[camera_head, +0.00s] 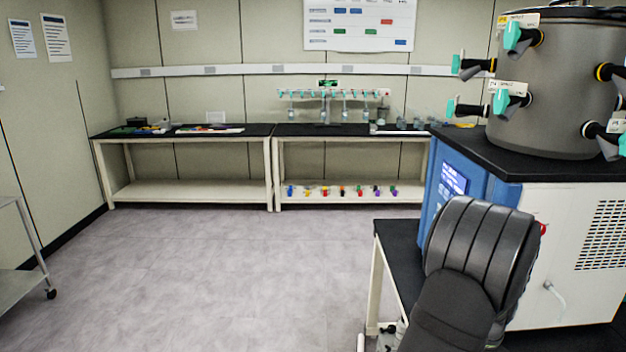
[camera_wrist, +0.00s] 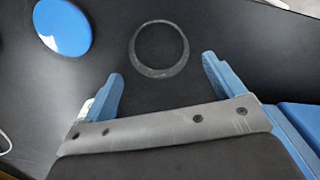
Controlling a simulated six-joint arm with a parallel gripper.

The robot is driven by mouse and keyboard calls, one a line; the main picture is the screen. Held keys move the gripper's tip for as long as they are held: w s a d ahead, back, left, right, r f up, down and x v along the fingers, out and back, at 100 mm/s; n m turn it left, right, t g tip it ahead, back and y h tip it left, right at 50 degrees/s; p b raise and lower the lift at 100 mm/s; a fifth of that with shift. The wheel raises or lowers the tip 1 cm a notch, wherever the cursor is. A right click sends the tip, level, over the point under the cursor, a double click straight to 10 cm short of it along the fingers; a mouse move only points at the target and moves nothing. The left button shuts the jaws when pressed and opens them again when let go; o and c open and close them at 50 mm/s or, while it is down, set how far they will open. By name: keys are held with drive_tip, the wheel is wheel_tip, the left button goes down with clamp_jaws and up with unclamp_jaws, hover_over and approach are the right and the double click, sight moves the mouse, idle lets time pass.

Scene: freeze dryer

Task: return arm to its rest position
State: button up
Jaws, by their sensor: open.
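My gripper (camera_wrist: 162,90) shows in the wrist view with its two blue fingers spread apart and nothing between them. It is over a black surface (camera_wrist: 230,35). A grey ring (camera_wrist: 159,70) lies on that surface just beyond the fingertips, apart from them. A round blue disc (camera_wrist: 62,26) is at the upper left of the wrist view. In the head view a dark, ribbed part of my arm shows at the lower right; the gripper itself is hidden there.
The freeze dryer (camera_head: 560,215) stands close on the right, its grey drum (camera_head: 555,85) carrying several teal-handled valves. A low black-topped bench (camera_head: 400,255) is beside it. Benches (camera_head: 182,133) line the back wall. A cart (camera_head: 15,270) is at left. The middle floor is clear.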

wheel_tip(320, 180, down, 4)
drive_tip(key=shift+r, duration=0.25)
wheel_tip(320, 180, up, 11)
wheel_tip(320, 180, down, 12)
drive_tip(key=shift+r, duration=0.1)
drive_tip(key=r, duration=0.3)
drive_tip(key=s+r, duration=0.1)
drive_tip(key=r, duration=0.1)
drive_tip(key=shift+d+r, duration=0.15)
drive_tip(key=shift+d, duration=0.05)
drive_tip(key=s+d+r, duration=0.3)
drive_tip(key=s+r, duration=0.3)
drive_tip(key=s, duration=0.4)
drive_tip(key=w+a+f+n, duration=0.3)
drive_tip(key=w+a, duration=0.4)
drive_tip(key=a, duration=0.1)
drive_tip(key=w+a+f+n, duration=0.3)
drive_tip(key=w+a, duration=0.5)
drive_tip(key=w+a+f+n, duration=0.3)
drive_tip(key=a, duration=0.7)
drive_tip(key=w+a+f+n, duration=0.3)
drive_tip(key=a, duration=0.7)
drive_tip(key=shift+w+a+f, duration=0.15)
drive_tip(key=shift+a+f, duration=0.2)
drive_tip(key=shift+f, duration=0.05)
